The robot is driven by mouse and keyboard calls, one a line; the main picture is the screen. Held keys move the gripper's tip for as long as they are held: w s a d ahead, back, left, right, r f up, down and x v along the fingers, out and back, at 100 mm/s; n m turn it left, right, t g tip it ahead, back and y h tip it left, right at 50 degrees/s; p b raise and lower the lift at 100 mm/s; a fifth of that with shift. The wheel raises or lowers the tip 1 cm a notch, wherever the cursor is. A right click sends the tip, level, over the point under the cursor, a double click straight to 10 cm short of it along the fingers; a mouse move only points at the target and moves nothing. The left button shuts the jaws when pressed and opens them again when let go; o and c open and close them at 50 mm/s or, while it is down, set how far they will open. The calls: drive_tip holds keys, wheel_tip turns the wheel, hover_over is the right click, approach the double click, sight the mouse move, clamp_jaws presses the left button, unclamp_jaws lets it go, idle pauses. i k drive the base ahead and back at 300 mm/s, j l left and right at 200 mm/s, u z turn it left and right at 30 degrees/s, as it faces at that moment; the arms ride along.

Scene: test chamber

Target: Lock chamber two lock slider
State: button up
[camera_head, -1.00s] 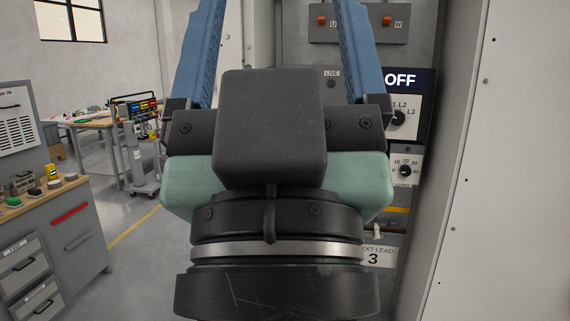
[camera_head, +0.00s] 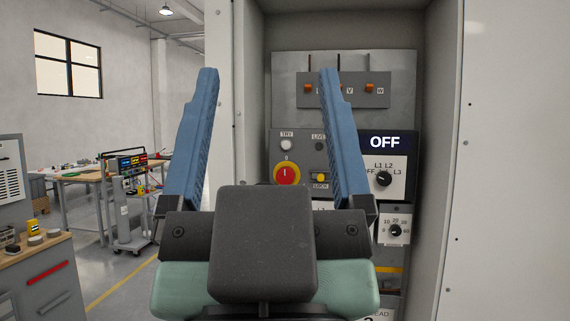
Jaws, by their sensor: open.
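My gripper (camera_head: 268,75) is in the foreground, its two blue fingers spread wide with nothing between them. A small yellow slider (camera_head: 320,176) is on the grey panel (camera_head: 303,147) inside the open chamber, just left of the right finger. A label below it seems to read LOCK. The fingers appear in front of the panel and apart from it. The slider's exact position along its travel is too small to tell. No chamber number can be read. My gripper's body hides the lower part of the panel.
A red round knob (camera_head: 287,173) sits left of the slider. A black OFF display (camera_head: 385,142) and selector dial (camera_head: 383,178) are to the right. The chamber's side walls (camera_head: 437,150) flank the panel.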

sight(319, 177)
drive_tip(key=k+j+z, duration=0.2)
drive_tip(key=j+z, duration=0.2)
drive_tip(key=i+l, duration=0.15)
drive_tip(key=i, duration=1.05)
